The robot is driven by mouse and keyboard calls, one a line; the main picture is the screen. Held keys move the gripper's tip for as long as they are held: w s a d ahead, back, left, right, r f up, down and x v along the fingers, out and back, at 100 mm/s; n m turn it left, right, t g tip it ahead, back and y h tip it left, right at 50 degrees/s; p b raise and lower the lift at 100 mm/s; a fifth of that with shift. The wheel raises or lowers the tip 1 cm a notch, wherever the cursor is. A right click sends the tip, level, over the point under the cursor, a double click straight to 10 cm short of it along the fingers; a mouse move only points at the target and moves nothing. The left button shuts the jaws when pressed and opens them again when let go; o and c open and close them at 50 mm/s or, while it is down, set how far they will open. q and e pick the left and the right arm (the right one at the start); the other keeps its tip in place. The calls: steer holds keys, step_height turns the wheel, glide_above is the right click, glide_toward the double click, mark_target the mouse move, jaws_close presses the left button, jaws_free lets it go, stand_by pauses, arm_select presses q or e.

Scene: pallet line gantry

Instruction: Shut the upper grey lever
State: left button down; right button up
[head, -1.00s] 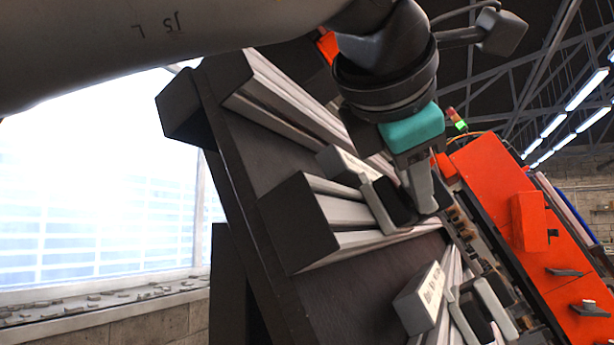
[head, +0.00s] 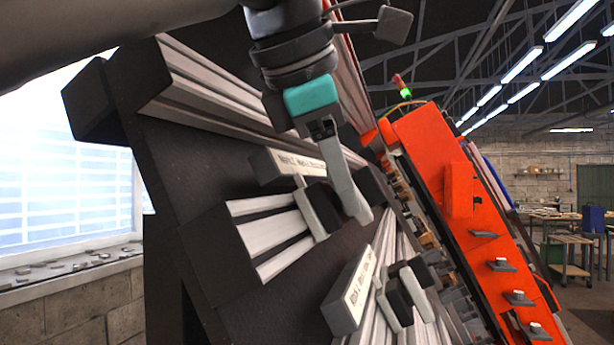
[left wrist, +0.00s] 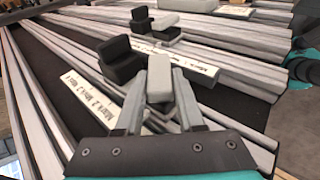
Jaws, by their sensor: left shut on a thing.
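The upper grey lever (head: 318,210) is a light grey bar with a black block beside it, on the sloping dark panel below a white printed label (head: 290,162). My left gripper (head: 352,212) is at this lever, one grey finger plainly visible. In the left wrist view my left gripper (left wrist: 160,100) has its two fingers shut on the light grey lever end (left wrist: 160,76), with the black block (left wrist: 120,60) just beyond. A second similar lever (head: 392,298) sits lower, beside another label (head: 357,288); my gripper is apart from it. My right gripper is not seen.
Pale ribbed rails (head: 268,228) run along the dark panel (head: 185,170) around the levers. An orange-red machine body (head: 425,140) with several small knobs stands to the right. A bright window and block wall are at left; tables stand far right.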

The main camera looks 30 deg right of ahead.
arm_select(q)
steer(key=shift+w+g+y, duration=0.1)
steer(key=shift+g+y, duration=0.3)
steer(key=shift+g, duration=0.1)
stand_by(0.5)
steer(key=c, duration=0.5)
jaws_free()
steer(key=shift+a+r, duration=0.2)
steer(key=shift+r, duration=0.35)
steer(key=shift+v, duration=0.75)
steer(key=s+a+b, duration=0.1)
steer(key=a, duration=0.2)
steer(key=s+a+b, duration=0.2)
steer(key=a, duration=0.2)
steer(key=s+a+b, duration=0.1)
steer(key=a+b, duration=0.1)
steer(key=a, duration=0.1)
steer(key=shift+s+a, duration=0.15)
steer(key=shift+s+a+r+b, duration=0.1)
steer(key=shift+s+a+b, duration=0.2)
steer(key=shift+a, duration=0.35)
steer(key=shift+c, duration=0.5)
